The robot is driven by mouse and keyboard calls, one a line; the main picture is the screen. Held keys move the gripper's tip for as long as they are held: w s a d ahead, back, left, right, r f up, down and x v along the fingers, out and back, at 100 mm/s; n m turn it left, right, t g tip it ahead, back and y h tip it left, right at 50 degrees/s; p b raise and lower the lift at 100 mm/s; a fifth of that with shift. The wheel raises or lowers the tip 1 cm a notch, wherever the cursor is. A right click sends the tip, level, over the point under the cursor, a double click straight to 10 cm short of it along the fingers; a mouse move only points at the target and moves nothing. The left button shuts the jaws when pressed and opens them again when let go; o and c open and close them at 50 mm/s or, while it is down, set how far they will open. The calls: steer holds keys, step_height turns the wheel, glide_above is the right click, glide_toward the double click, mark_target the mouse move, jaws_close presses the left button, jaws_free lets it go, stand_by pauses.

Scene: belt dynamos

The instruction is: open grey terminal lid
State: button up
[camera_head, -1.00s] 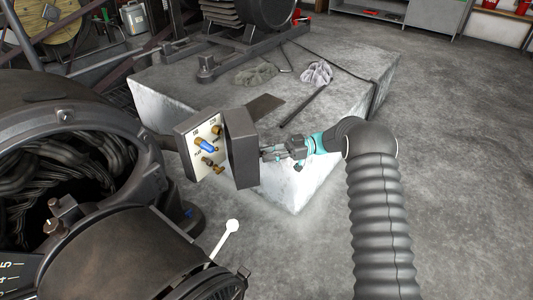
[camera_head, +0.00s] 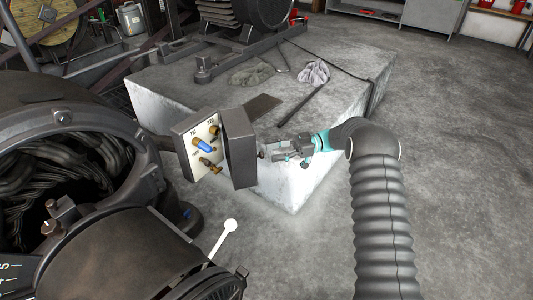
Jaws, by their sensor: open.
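The grey terminal lid (camera_head: 239,148) stands swung open on the right side of the terminal box (camera_head: 187,147). The box's white panel (camera_head: 205,138) is exposed, with brass terminals and one blue-sleeved terminal (camera_head: 203,146) on it. My gripper (camera_head: 266,152) is just right of the lid, its fingers pointing left toward the lid's outer side. It is open and holds nothing. A narrow gap seems to lie between the fingertips and the lid.
A large dark dynamo (camera_head: 70,150) with a round opening fills the left. A white-knobbed lever (camera_head: 230,226) rises in front. A concrete plinth (camera_head: 345,83) behind carries rags (camera_head: 313,73), a rod (camera_head: 301,104) and a flat dark plate. The floor at right is clear.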

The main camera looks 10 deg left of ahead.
steer(key=v, duration=0.8)
steer(key=shift+d, duration=0.2)
steer(key=shift+w+r, duration=0.1)
